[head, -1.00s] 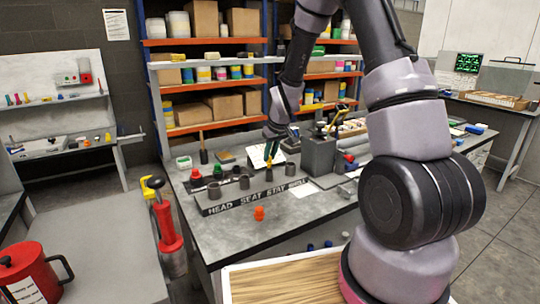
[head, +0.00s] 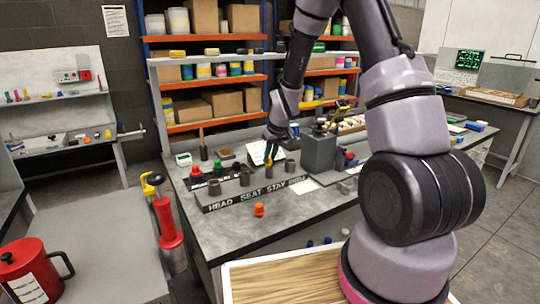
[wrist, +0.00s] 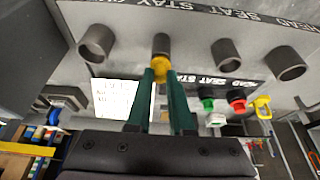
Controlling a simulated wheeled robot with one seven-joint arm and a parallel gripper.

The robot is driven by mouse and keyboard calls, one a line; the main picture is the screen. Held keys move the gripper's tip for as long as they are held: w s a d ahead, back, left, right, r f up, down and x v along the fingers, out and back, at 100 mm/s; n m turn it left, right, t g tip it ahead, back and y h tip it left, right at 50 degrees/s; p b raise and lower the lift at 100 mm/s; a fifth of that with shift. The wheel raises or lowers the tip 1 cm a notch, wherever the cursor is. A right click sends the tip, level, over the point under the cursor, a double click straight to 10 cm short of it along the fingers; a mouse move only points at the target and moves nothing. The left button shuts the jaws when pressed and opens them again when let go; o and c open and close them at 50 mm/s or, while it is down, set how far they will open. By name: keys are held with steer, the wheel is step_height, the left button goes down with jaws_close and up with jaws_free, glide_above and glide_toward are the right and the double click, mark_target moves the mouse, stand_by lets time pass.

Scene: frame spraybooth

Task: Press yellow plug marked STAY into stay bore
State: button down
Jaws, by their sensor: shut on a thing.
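My gripper (head: 268,153) reaches down over the bench, its two green fingers shut on a small yellow plug (head: 269,171). In the wrist view the fingers (wrist: 161,82) hold the plug (wrist: 161,66) by its end. The stay bore (wrist: 161,43) is a grey cylinder in line with the plug, at its far end. It is the third from the left on the labelled block (head: 228,203), by the word STAY. The plug appears to be at the bore's mouth; how deep it sits cannot be told. The STAY marking on the plug is not readable.
The other grey bores (wrist: 95,40) stand on both sides. Green (head: 217,167) and red (head: 196,172) plugs stand behind the block at left. An orange plug (head: 259,210) stands in front of it. A grey box (head: 318,152) stands close to the right of my gripper.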

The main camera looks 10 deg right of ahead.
steer(key=shift+f, duration=0.35)
steer(key=c, duration=0.7)
jaws_free()
steer(key=shift+r, duration=0.1)
steer(key=v, duration=1)
steer(key=shift+s+r, duration=0.15)
steer(key=shift+r, duration=0.2)
steer(key=s+d+r+m+t, duration=0.1)
steer(key=s+d+r+m, duration=0.1)
steer(key=s+r, duration=0.45)
steer(key=s+d+r+m, duration=0.1)
steer(key=s+r+m, duration=0.15)
steer(key=r, duration=0.65)
steer(key=s+r+m, duration=0.1)
steer(key=s+r, duration=0.1)
steer(key=s, duration=0.3)
steer(key=s+d+r+m+t, duration=0.1)
steer(key=s+r, duration=0.2)
steer(key=s, duration=0.3)
steer(key=s+r+m, duration=0.1)
steer(key=s+r, duration=0.1)
steer(key=s, duration=0.3)
steer(key=shift+s+d+r+t+y, duration=0.2)
steer(key=shift+s+r+t+y, duration=0.1)
steer(key=shift+t, duration=0.1)
